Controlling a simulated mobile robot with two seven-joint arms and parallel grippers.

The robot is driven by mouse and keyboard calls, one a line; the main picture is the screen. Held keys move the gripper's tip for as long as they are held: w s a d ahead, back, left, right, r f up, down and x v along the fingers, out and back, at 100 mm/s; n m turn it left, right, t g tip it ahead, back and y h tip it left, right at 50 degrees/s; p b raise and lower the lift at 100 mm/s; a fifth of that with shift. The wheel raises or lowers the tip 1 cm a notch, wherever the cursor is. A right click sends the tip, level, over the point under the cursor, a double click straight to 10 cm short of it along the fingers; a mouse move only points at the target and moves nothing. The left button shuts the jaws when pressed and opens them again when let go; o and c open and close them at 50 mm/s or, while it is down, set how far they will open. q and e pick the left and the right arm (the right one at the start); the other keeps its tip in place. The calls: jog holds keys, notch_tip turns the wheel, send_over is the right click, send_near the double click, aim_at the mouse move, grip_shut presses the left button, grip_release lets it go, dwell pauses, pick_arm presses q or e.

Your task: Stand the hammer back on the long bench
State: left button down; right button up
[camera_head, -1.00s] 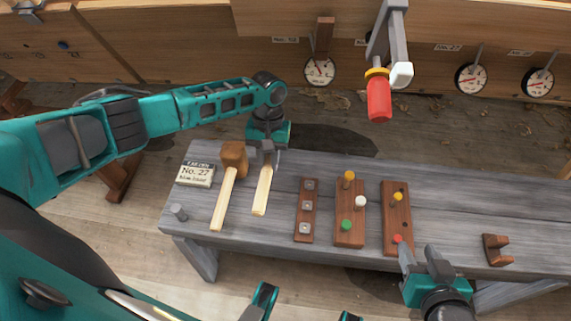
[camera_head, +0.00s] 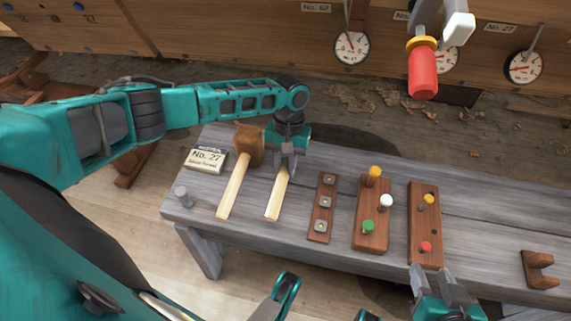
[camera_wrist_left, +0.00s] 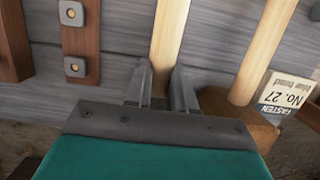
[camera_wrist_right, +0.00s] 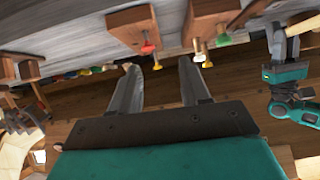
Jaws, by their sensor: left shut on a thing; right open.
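My left gripper (camera_head: 287,162) is shut on a pale wooden handle (camera_head: 277,199) at the far side of the long grey bench (camera_head: 290,253). The handle also shows between the fingers in the left wrist view (camera_wrist_left: 169,40). It slants over the bench top, its free end towards the near edge. Any head on it is hidden by the gripper; I cannot tell whether it touches the bench. A wooden-headed mallet (camera_head: 249,146) lies just left of it. My right gripper (camera_head: 432,273) is open and empty near the bench's front edge, by a brown peg block.
A No. 27 card (camera_head: 205,160) and a grey peg (camera_head: 182,196) are at the bench's left end. Brown blocks (camera_head: 320,208) with coloured pegs stand mid-bench. A wooden cradle (camera_head: 538,270) sits further right. A red-handled tool (camera_head: 422,75) hangs above, before the hull planks.

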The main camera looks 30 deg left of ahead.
pick_arm(q)
jog(key=shift+f, duration=0.1)
pick_arm(e)
jog(key=shift+w+a+r, duration=0.3)
jog(key=shift+r, duration=0.2)
pick_arm(q)
jog(key=shift+f, duration=0.4)
pick_arm(e)
jog(key=shift+s+f, duration=0.1)
jog(key=shift+f, duration=0.3)
pick_arm(q)
jog(key=c, duration=0.9)
grip_release()
jog(key=shift+o, duration=0.2)
pick_arm(e)
jog(key=shift+r, duration=0.1)
pick_arm(q)
jog(key=shift+f, duration=0.1)
